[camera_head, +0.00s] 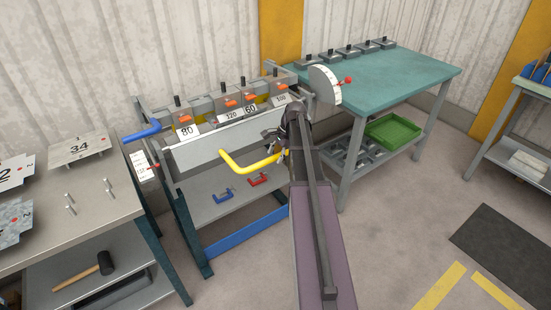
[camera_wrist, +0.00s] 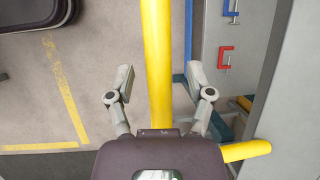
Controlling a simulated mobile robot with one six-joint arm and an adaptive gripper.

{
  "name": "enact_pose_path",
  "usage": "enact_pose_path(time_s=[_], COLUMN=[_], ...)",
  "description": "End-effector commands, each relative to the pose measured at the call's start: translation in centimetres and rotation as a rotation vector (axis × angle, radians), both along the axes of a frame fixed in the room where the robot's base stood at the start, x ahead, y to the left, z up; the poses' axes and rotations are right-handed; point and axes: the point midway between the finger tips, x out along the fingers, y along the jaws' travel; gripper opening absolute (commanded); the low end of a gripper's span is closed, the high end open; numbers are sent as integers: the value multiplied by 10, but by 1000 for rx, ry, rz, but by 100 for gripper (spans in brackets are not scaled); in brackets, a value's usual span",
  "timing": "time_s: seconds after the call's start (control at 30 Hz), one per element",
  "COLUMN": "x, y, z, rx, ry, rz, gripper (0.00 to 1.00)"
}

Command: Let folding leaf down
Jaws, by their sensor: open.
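The yellow U-shaped handle (camera_head: 250,167) sticks out from the front of the panel bender. It appears to be joined to the long pale grey folding leaf (camera_head: 200,151) below the clamp row; the leaf's exact angle is hard to tell. My gripper (camera_head: 277,142) is at the handle's right end in the head view, partly hidden by my arm. In the wrist view, the yellow handle (camera_wrist: 158,50) runs between the two spread fingers of my gripper (camera_wrist: 159,82). Gaps show on both sides, and neither finger appears to touch it.
A blue lever (camera_head: 142,133) sticks out at the bender's left. Blue (camera_head: 222,196) and red (camera_head: 258,179) clamps lie on the lower shelf. A grey table (camera_head: 95,205) stands left and a green bench (camera_head: 400,75) right. Open floor lies in front.

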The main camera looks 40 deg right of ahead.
Motion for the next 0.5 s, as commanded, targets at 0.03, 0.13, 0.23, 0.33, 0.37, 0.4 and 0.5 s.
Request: enact_pose_path(time_s=[0.03, 0.13, 0.23, 0.33, 0.37, 0.4, 0.5], x=[0, 0, 0, 0, 0, 0, 0], y=[0, 1, 1, 1, 1, 0, 0], z=[-1, -1, -1, -1, -1, -1, -1], rx=[0, 0, 0, 0, 0, 0, 0], ry=[0, 0, 0, 0, 0, 0, 0], rz=[0, 0, 0, 0, 0, 0, 0], gripper=[68, 68, 68, 68, 62, 50, 20])
